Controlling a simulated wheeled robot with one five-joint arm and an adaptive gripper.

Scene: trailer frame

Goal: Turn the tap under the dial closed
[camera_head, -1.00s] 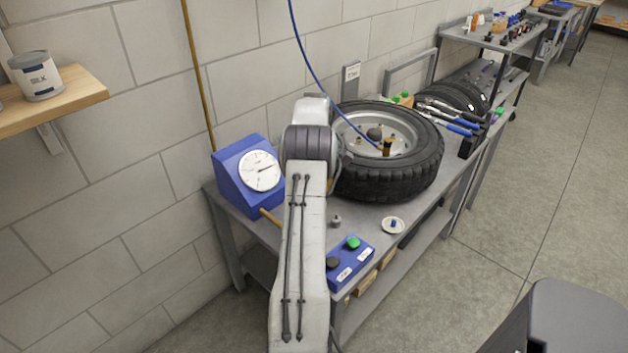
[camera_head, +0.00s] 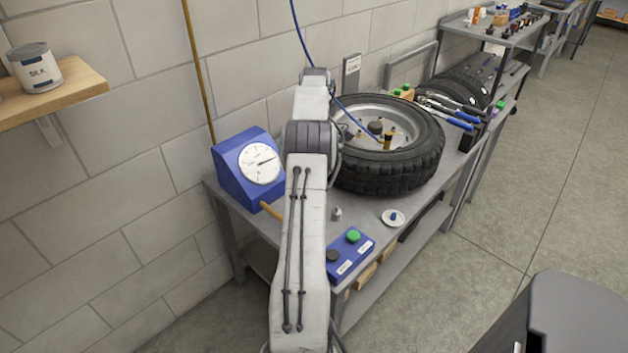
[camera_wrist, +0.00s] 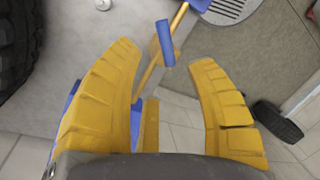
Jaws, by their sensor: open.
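The blue dial box (camera_head: 245,170) with a white round dial (camera_head: 259,163) stands on the bench by the wall. A brass pipe (camera_head: 271,211) leaves its base and passes behind my arm. In the wrist view the tap's blue lever (camera_wrist: 164,43) sits on the brass pipe (camera_wrist: 181,18), angled across it. My gripper (camera_wrist: 166,55) has two yellow fingers spread apart, with the lever between and slightly beyond their tips. I cannot tell whether either finger touches it. My arm hides the tap and gripper in the head view.
A tyre on a rim (camera_head: 390,150) lies right of my arm. A blue box with buttons (camera_head: 350,255) sits near the bench's front edge, with a small white dish (camera_head: 393,218) beside it. A blue hose (camera_head: 307,50) hangs above. A wall shelf (camera_head: 60,95) holds a can (camera_head: 36,68).

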